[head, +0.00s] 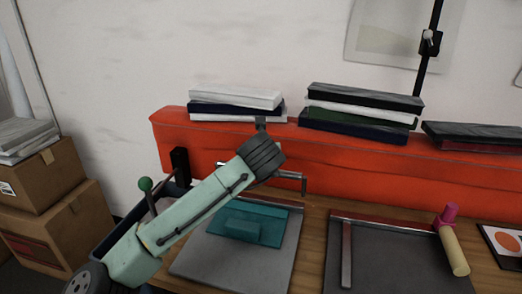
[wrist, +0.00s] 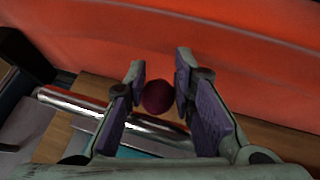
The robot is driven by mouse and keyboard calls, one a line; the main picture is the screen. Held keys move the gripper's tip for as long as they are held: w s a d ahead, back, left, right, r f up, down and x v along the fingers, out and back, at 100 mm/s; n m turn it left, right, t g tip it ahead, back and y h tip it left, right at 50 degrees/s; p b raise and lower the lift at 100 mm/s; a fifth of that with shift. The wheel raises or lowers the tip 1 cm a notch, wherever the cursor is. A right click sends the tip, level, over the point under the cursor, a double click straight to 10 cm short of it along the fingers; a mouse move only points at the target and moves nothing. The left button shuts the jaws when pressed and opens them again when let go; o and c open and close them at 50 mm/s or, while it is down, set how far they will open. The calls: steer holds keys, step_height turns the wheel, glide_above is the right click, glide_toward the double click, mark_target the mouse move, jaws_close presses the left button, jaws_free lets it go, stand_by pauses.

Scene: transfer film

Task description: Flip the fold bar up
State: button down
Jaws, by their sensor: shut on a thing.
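My gripper (wrist: 158,78) is shut on a dark red round knob (wrist: 158,97), with a finger on each side of it. A shiny metal bar (wrist: 75,99) runs behind and below the fingers in the wrist view. A metal bar with a bent end (head: 290,176) sticks out to the right of my wrist, above the back of a grey board (head: 200,255). I cannot tell for sure which bar is the fold bar. A teal block (head: 240,227) lies on the board.
A long red case (head: 400,165) stands behind the bench (head: 312,220) with stacked books (head: 355,115) on top. A lever with a green knob (head: 145,184) is at left. A dark board (head: 390,265) and a tan roller with a pink end (head: 453,248) are at right.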

steer(key=shift+s+d+f, duration=0.15)
steer(key=shift+d+f, duration=0.15)
steer(key=shift+f, duration=0.2)
steer(key=c, duration=1.4)
jaws_free()
steer(key=shift+o, duration=0.6)
steer(key=shift+r, duration=0.15)
steer(key=shift+a, duration=0.1)
steer(key=shift+r, duration=0.1)
steer(key=v, duration=1.1)
steer(key=shift+s+r, duration=0.3)
